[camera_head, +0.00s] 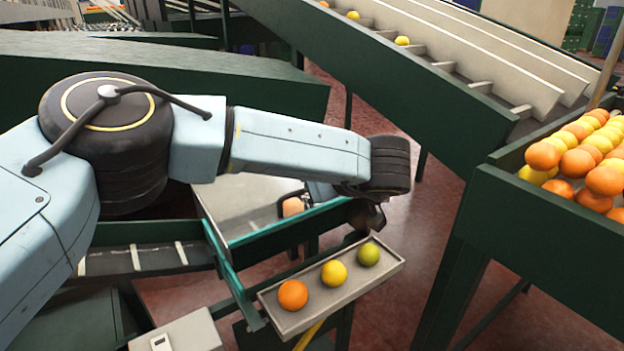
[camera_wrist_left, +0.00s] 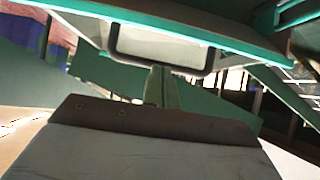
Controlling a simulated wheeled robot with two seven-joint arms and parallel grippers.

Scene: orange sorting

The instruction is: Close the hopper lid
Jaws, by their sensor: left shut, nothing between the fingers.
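My left arm reaches across from the left in the head view. Its gripper (camera_wrist_left: 161,88) shows in the wrist view, with the fingers together and nothing between them. In the head view the wrist hides most of the gripper. A pale grey panel (camera_head: 240,205) with green edges, seemingly the hopper lid, lies behind and below my forearm and is partly hidden. In the wrist view a dark loop handle (camera_wrist_left: 158,64) hangs below a teal-edged panel (camera_wrist_left: 190,37), just beyond the fingertips. I cannot tell whether the fingers touch it. My right gripper is not in view.
A small tray (camera_head: 275,312) holding an orange, a yellow and a green fruit stands in front of the wrist. A green bin (camera_head: 550,235) full of oranges and lemons is at the right. A sloping chute (camera_head: 460,65) runs behind. Red floor shows between.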

